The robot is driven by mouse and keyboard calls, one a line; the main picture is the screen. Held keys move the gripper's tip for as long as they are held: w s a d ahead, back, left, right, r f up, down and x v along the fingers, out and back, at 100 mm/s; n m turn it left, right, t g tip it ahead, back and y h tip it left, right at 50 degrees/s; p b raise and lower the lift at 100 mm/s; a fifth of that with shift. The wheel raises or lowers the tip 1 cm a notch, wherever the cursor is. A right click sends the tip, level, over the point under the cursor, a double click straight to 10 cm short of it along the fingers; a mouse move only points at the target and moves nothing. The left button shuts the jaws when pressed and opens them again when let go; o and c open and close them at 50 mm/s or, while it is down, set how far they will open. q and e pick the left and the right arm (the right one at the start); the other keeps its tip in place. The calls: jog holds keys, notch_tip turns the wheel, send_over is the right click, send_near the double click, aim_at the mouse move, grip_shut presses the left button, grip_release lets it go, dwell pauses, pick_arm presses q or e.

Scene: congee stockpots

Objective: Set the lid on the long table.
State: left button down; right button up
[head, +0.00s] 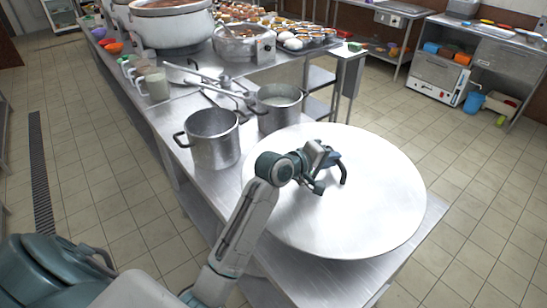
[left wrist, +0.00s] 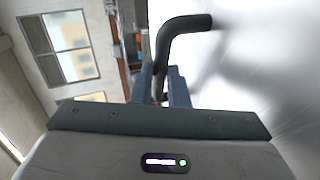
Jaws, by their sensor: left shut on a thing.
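The large round silver lid (head: 375,205) is over the near end of the long steel table (head: 405,270), beside two steel pots. I cannot tell whether it rests on the table or hangs just above it. My left gripper (head: 328,172) is at the lid's middle, shut on its dark curved handle (head: 343,170). In the left wrist view the handle (left wrist: 183,24) runs down between the fingers, and the lid's bright surface (left wrist: 265,75) fills the right side. My right gripper is not in view.
A steel pot (head: 213,150) and a second pot (head: 279,115) stand close to the lid's left and far edge. Ladles (head: 220,85), mugs (head: 155,85) and a large stockpot (head: 172,25) are farther along the table. Tiled floor is open on the right.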

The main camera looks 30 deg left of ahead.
aim_at(327, 172)
pick_arm(q)
jog(key=f, duration=0.5)
jog(key=shift+w+a+p, duration=0.1)
jog(key=shift+w+p, duration=0.1)
jog(key=shift+p, duration=0.1)
jog(key=shift+f, duration=2.3)
jog(key=shift+f, duration=0.1)
jog(key=c, duration=1.6)
grip_release()
jog(key=shift+f, duration=0.1)
jog(key=shift+o, duration=1)
jog(key=shift+s, duration=0.1)
